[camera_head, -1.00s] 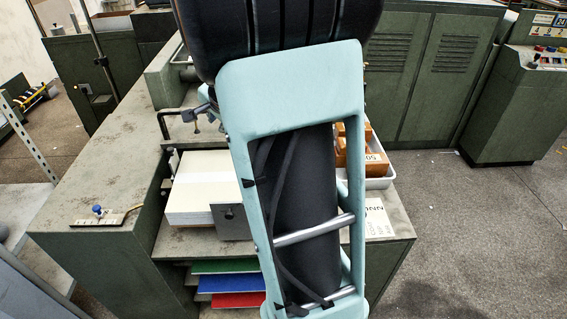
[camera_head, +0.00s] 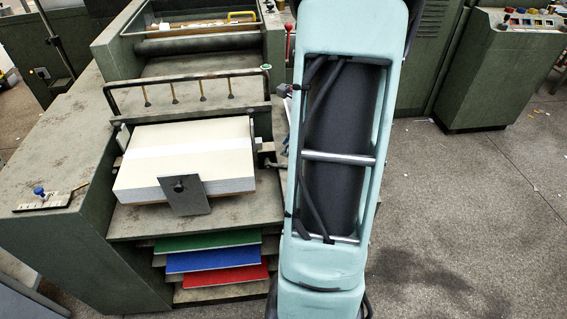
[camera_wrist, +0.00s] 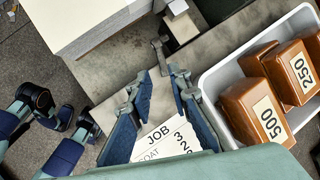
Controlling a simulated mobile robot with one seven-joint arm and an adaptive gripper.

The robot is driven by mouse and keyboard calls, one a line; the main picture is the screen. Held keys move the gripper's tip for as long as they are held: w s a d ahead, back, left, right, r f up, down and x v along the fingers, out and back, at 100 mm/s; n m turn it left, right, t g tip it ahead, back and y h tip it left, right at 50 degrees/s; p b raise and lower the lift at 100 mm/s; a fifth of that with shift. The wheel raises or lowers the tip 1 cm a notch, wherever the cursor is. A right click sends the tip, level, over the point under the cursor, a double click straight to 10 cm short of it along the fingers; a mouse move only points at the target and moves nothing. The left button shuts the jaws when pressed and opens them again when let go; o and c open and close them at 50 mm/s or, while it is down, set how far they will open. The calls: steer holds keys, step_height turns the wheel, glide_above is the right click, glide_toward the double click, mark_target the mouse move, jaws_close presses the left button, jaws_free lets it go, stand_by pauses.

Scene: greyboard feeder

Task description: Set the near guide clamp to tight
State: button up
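In the wrist view, a small dark metal clamp lever (camera_wrist: 160,48) stands on the feeder bed just beyond my fingertips, close to the corner of the board stack. I take it for the near guide clamp; its setting is not readable. In the head view, a small dark lever (camera_head: 273,164) shows right of the stack, partly beside my arm. My gripper (camera_wrist: 160,75) is open and empty, with the lever ahead of the gap between its fingers and apart from them. In the head view my arm hides the gripper.
The pale board stack (camera_head: 205,150) lies behind a grey front plate (camera_head: 184,195). In the wrist view, a white tray (camera_wrist: 214,82) with brown weights marked 500 and 250 stands right of my gripper. A job card (camera_wrist: 165,135) lies below. A blue-knobbed scale (camera_head: 42,200) sits far left.

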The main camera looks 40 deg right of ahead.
mark_target(274, 164)
steer(key=b+x, duration=0.2)
steer(key=x, duration=0.8)
steer(key=shift+w+f, duration=0.1)
steer(key=shift+f, duration=0.2)
steer(key=shift+c, duration=0.4)
jaws_close()
